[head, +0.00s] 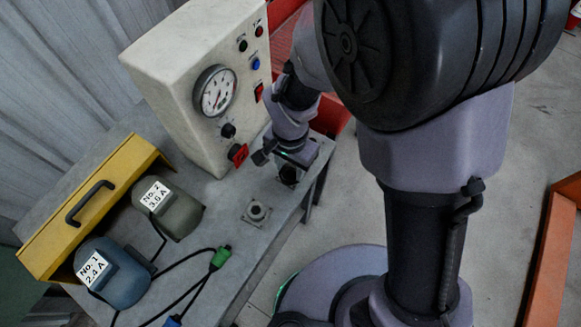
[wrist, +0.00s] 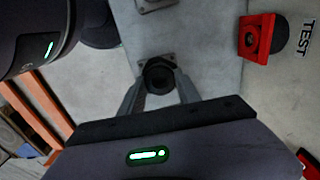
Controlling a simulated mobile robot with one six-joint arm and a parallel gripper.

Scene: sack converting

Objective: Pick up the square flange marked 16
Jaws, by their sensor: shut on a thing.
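A square flange with a dark round hub (wrist: 158,76) sits between the two fingers of my gripper (wrist: 158,98) in the wrist view. My gripper is shut on it. In the head view my gripper (head: 287,166) points down at the right end of the grey bench, and the dark flange (head: 289,175) shows just below it. I cannot tell whether the flange touches the bench top. A second square flange (head: 257,211) lies on the bench nearer the front; its edge shows at the top of the wrist view (wrist: 155,4). No number is readable on either flange.
The grey bench (head: 225,240) carries a white test box (head: 180,85) with a gauge (head: 215,91).

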